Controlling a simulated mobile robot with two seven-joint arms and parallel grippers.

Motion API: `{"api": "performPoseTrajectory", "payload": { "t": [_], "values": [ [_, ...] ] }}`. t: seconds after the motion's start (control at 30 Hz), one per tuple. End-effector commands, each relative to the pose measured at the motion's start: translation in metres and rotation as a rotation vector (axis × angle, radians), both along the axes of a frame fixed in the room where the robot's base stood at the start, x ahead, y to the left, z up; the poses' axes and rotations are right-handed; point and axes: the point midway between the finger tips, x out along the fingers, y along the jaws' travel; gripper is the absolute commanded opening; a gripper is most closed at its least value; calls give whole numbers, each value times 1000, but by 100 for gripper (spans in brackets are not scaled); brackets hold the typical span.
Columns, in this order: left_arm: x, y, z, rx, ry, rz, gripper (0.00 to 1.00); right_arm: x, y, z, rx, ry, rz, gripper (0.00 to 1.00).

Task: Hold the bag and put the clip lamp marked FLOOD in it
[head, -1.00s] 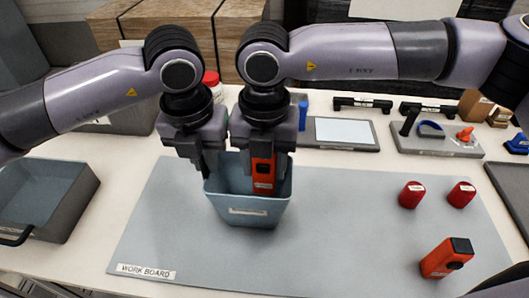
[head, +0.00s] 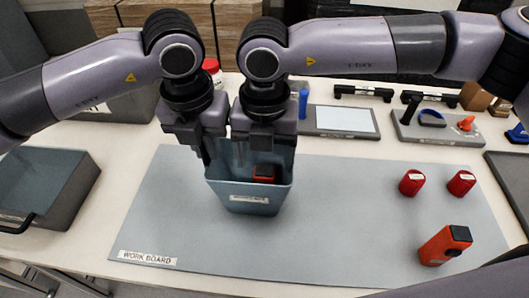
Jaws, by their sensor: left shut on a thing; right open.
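The light blue bag (head: 247,191) stands open on the work board, left of the board's middle. My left gripper (head: 207,158) is shut on the bag's left rim. An orange-red clip lamp (head: 265,172) with a dark top lies inside the bag, mostly hidden by the front wall; its label cannot be read. My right gripper (head: 254,158) is open above the bag's opening, apart from the lamp as far as I can see. A second orange-red lamp (head: 443,246) with a black end lies at the board's right front; its marking is too small to read.
Two red cylinders (head: 412,183) (head: 461,183) stand at the board's right. A grey bin (head: 47,185) is at the left. A grey tray with tools (head: 440,125) and a flat white-topped panel (head: 345,121) are at the back. The work board (head: 330,225) is clear in the middle.

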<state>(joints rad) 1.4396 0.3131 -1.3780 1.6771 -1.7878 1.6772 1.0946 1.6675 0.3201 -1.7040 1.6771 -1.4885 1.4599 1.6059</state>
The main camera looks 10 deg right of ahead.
Motion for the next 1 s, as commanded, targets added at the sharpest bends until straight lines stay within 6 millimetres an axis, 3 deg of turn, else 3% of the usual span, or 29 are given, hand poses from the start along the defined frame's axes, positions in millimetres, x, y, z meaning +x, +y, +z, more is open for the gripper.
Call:
{"api": "performPoseTrajectory", "payload": {
  "t": [0.6,1.0],
  "values": [
    [0,1,0,3,-1,2,0,0,0,108,2,-3,-1,76],
    [0,1,0,2,0,1,0,0,0,119,2,-1,1,76]
  ]
}}
